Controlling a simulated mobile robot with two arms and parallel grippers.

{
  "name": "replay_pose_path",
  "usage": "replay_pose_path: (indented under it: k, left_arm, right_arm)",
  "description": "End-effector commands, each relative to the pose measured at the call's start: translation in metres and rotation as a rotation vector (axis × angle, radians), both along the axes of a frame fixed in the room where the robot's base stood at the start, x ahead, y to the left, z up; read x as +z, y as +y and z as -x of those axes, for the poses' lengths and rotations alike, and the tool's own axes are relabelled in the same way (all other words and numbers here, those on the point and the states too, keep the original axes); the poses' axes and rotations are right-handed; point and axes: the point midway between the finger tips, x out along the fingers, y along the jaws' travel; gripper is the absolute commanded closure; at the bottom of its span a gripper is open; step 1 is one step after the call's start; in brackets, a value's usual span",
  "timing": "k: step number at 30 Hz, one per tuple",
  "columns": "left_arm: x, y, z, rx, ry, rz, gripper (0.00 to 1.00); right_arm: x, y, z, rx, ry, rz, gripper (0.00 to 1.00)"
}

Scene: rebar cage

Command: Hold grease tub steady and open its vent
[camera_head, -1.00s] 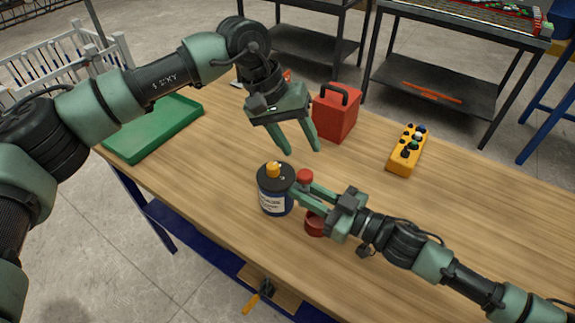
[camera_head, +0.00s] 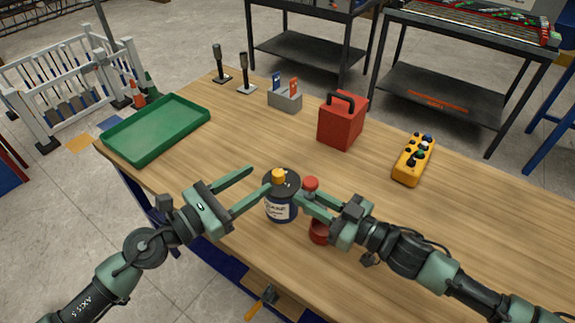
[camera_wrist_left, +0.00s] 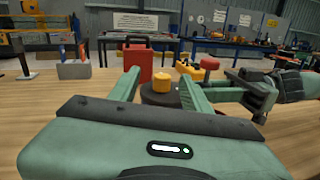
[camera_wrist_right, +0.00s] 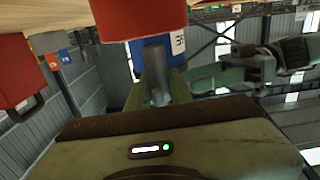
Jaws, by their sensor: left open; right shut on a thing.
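The grease tub (camera_head: 282,207) is a dark blue can with a black lid and white label, upright on the table. Its yellow vent cap (camera_head: 278,176) stands on the lid. My left gripper (camera_head: 261,181) is open and empty at the tub's left, pointing at it. In the left wrist view the cap (camera_wrist_left: 161,83) shows between its fingers, ahead of them. My right gripper (camera_head: 310,201) is at the tub's right, shut on a grey post (camera_wrist_right: 155,72) with a red knob (camera_head: 310,183) above and a red base (camera_head: 320,233) below. I cannot tell whether the post is joined to the tub.
A green tray (camera_head: 155,150) lies at the left. A red box (camera_head: 342,122) with a black handle and a yellow control box (camera_head: 413,160) stand behind the tub. A grey holder (camera_head: 285,101) is further back. Bare table lies between the tray and tub.

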Motion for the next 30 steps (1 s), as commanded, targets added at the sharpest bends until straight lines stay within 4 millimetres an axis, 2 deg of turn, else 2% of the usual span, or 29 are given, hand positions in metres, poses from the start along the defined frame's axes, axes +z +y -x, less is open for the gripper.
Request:
replay_pose_path:
  k: [4, 10, 24, 30]
  left_arm:
    - [-0.012, 0.009, 0.015, 0.023, 0.089, 0.064, 0.52]
    - [-0.014, 0.005, 0.013, 0.027, 0.112, 0.083, 0.52]
    - [-0.014, -0.034, -0.024, 0.030, 0.107, 0.075, 0.52]
    - [-0.014, -0.060, -0.045, 0.027, 0.108, 0.080, 0.52]
  right_arm:
    - [0.000, 0.001, 0.001, 0.002, 0.000, -0.001, 1.00]
    - [0.000, 0.001, 0.001, 0.003, 0.000, -0.002, 1.00]
    - [0.000, 0.001, 0.001, 0.002, 0.000, -0.002, 1.00]
    - [0.000, 0.001, 0.001, 0.002, 0.000, -0.002, 1.00]
